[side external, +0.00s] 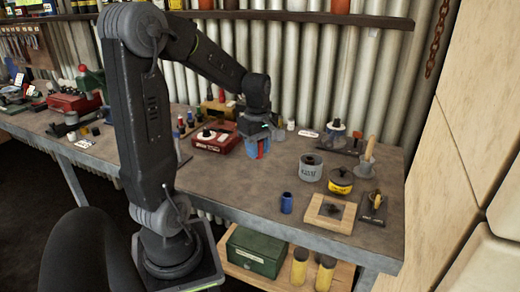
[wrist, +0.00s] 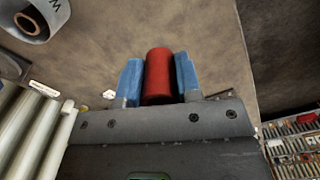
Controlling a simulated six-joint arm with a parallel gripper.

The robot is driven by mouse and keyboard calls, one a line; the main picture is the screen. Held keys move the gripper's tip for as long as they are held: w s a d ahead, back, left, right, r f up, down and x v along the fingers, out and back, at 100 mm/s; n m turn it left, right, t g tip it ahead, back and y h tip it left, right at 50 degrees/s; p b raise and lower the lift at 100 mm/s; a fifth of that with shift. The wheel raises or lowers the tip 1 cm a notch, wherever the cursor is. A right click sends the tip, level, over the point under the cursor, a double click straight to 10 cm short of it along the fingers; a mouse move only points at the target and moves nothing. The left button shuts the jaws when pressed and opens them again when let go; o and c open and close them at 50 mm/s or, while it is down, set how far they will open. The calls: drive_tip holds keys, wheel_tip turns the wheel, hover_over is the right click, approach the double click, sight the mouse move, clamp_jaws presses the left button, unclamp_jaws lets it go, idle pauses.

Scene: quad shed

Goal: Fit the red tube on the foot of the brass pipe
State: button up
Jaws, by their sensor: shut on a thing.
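My gripper (side external: 258,148) has blue fingers and is shut on the red tube (side external: 261,149), held above the bench. In the wrist view the red tube (wrist: 158,77) sits between the two blue fingers of my gripper (wrist: 159,72), its end sticking out slightly past them. A small brass-coloured piece (side external: 376,197) stands on a dark plate at the bench's front right, well apart from the tube. It may be the brass pipe, but it is too small to be sure, and its foot is not clear.
The grey can (side external: 311,168), yellow tin (side external: 340,181), blue cylinder (side external: 286,203) and wooden frame (side external: 345,225) stand right of my gripper. A red box (side external: 211,140) is left of it. The bench front (side external: 245,188) is bare. A wall shelf (side external: 300,16) runs behind.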

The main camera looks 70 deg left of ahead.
drive_tip(key=w+d+r+m, duration=0.1)
drive_tip(key=w+d+m, duration=0.1)
drive_tip(key=w, duration=0.8)
drive_tip(key=m, duration=0.2)
hover_over(379, 190)
drive_tip(key=shift+a+f, duration=0.2)
drive_tip(key=shift+f, duration=0.3)
drive_tip(key=shift+a+f, duration=0.15)
drive_tip(key=shift+f, duration=0.3)
drive_tip(key=shift+w+d+f+m, duration=0.1)
drive_tip(key=shift+d+f+m, duration=0.05)
drive_tip(key=shift+d+m, duration=0.15)
drive_tip(key=shift+f, duration=1.85)
drive_tip(key=shift+f, duration=2.2)
drive_tip(key=o, duration=1)
drive_tip(key=shift+o, duration=0.4)
